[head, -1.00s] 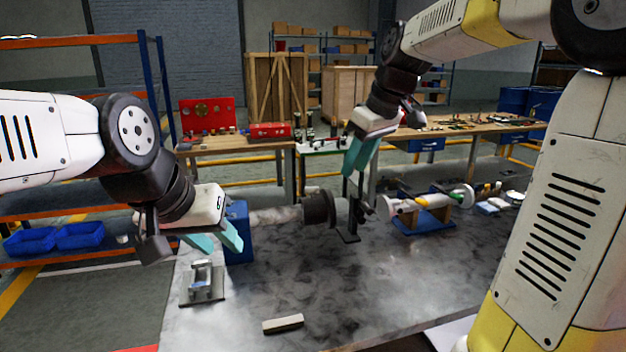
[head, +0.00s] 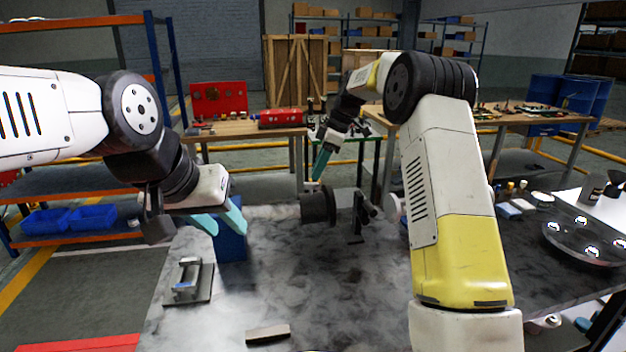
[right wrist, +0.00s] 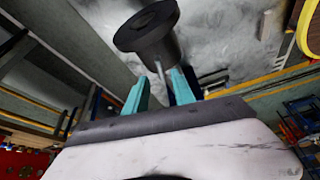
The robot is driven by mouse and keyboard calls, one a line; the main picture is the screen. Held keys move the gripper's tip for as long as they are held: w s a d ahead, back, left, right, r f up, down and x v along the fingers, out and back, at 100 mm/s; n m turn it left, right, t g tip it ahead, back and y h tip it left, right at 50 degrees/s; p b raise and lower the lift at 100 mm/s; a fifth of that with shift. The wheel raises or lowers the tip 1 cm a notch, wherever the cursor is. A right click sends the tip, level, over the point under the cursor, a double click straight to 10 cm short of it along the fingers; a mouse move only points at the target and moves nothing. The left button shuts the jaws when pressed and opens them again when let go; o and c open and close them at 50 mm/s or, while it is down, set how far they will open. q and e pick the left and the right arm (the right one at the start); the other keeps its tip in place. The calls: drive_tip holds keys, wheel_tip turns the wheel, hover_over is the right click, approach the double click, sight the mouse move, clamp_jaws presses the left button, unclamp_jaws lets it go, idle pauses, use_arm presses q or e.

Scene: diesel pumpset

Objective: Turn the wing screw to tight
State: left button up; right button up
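A black drum-shaped part (head: 318,207) with a bracket at its right stands over the middle of the grey bench. I cannot make out the wing screw for sure. My right gripper (head: 321,165) is just above and behind the drum. In the right wrist view the drum's flange (right wrist: 148,25) lies beyond the teal fingertips (right wrist: 160,78). These are spread, with a thin grey rod showing between them; I see no grip on it. My left gripper (head: 222,221) is open and empty, beside a blue block (head: 232,246) at the bench's left.
A small metal fixture on a dark plate (head: 188,282) lies at the bench's front left. A pale bar (head: 268,333) lies at the front. A round glossy tray (head: 588,243) is at the right. The front middle of the bench (head: 320,285) is clear.

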sight(311, 183)
drive_tip(key=shift+x, duration=2.05)
clamp_jaws()
